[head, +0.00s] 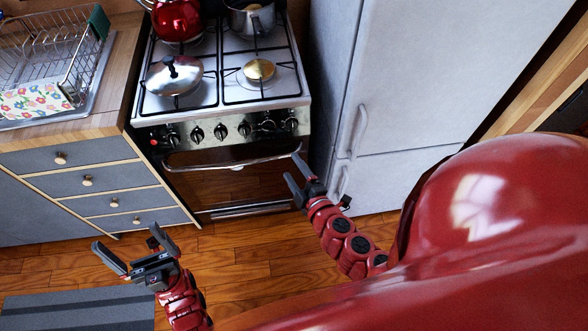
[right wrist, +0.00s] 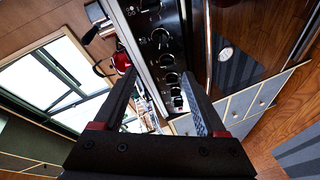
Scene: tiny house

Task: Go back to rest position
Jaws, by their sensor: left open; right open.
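My left gripper (head: 130,242) is open and empty, over the wooden floor in front of the drawers in the head view. My right gripper (head: 295,170) is open and empty, in front of the oven's right side near the fridge. In the right wrist view its two fingers (right wrist: 163,95) are spread, with nothing between them but the view of the stove's knobs beyond. Whether the right fingertips touch the oven front cannot be told.
The stove (head: 230,140) carries a red kettle (head: 178,20), a pot (head: 250,18) and a lid (head: 174,75). A fridge (head: 400,90) stands right of it. Drawers (head: 90,180) and a dish rack (head: 55,55) are left. A grey mat (head: 80,310) lies on clear wooden floor (head: 245,250).

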